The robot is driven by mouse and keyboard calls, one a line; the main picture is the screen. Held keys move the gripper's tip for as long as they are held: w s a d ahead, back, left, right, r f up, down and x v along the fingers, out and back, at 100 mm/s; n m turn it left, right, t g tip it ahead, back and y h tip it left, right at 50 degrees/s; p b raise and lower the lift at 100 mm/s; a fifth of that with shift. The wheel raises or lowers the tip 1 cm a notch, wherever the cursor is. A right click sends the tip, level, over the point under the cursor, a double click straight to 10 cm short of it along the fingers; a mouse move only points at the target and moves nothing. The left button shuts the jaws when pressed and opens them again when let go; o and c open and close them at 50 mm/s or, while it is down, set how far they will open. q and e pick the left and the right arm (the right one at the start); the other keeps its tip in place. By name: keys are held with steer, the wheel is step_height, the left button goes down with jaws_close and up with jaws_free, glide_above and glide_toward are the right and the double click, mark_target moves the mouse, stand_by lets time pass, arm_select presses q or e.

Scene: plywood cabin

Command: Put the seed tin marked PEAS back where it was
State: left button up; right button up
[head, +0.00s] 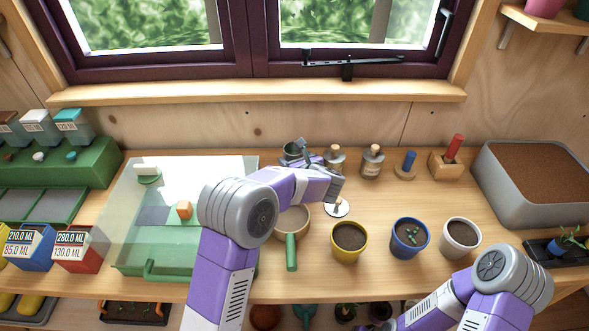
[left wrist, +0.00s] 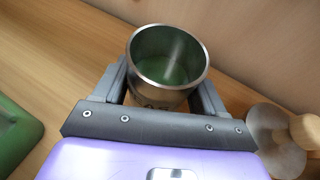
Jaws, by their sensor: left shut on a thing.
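In the left wrist view the tin (left wrist: 166,88) stands between the two fingers of my left gripper (left wrist: 165,98). Its inside looks greenish and empty. Dark letters show on its front, partly hidden by the gripper, so I cannot read the whole word. I cannot tell whether the tin's base touches the bench. My right arm shows at the lower right, but its gripper is not clearly visible.
Yellow (head: 349,254), blue (head: 399,250) and white pots (head: 448,243) stand at the front. A green tray (head: 130,263) is left.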

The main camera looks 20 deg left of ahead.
arm_select(q)
steer(key=shift+f, duration=1.45)
steer(key=shift+b, duration=0.3)
steer(key=shift+f+b, duration=0.25)
steer(key=shift+b, duration=0.05)
steer(key=o, duration=1.1)
steer(key=shift+r, duration=0.1)
steer(key=shift+o, duration=0.2)
